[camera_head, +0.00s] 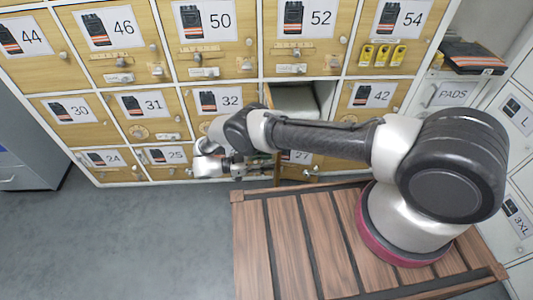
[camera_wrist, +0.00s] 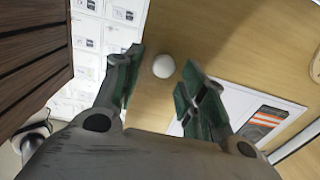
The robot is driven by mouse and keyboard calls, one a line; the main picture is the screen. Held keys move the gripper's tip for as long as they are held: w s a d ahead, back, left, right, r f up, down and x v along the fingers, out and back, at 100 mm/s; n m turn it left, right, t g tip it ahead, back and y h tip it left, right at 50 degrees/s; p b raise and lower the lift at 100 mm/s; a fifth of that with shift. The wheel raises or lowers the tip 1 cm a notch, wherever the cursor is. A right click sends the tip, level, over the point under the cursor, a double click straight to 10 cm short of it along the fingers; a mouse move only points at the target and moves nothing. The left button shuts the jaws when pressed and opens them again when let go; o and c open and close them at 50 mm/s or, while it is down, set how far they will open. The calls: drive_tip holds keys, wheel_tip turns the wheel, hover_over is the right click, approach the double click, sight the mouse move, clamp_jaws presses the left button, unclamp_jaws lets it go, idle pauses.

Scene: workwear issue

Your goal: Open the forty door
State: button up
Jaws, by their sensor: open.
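In the head view, the compartment between doors 32 and 42 stands open (camera_head: 296,97), with its pale inside showing. No number 40 is readable, but this is the likely place of the forty door. In the wrist view, a tan wooden door (camera_wrist: 210,28) fills the right side, with a round white knob (camera_wrist: 163,66) and a partly hidden label. My gripper (camera_wrist: 164,68) is open, its fingertips on either side of the knob with gaps visible. In the head view, my gripper is low in front of the lockers, pointing right, and my arm hides much of the door.
Closed doors surround the opening, including door 32 (camera_head: 222,113), door 42 (camera_head: 371,102) and door 52 (camera_head: 303,30). A grey cabinet (camera_head: 25,150) is at far left. The grey floor (camera_head: 130,240) in front is clear.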

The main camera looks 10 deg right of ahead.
wheel_tip(320, 180, up, 9)
drive_tip(key=shift+f, duration=0.15)
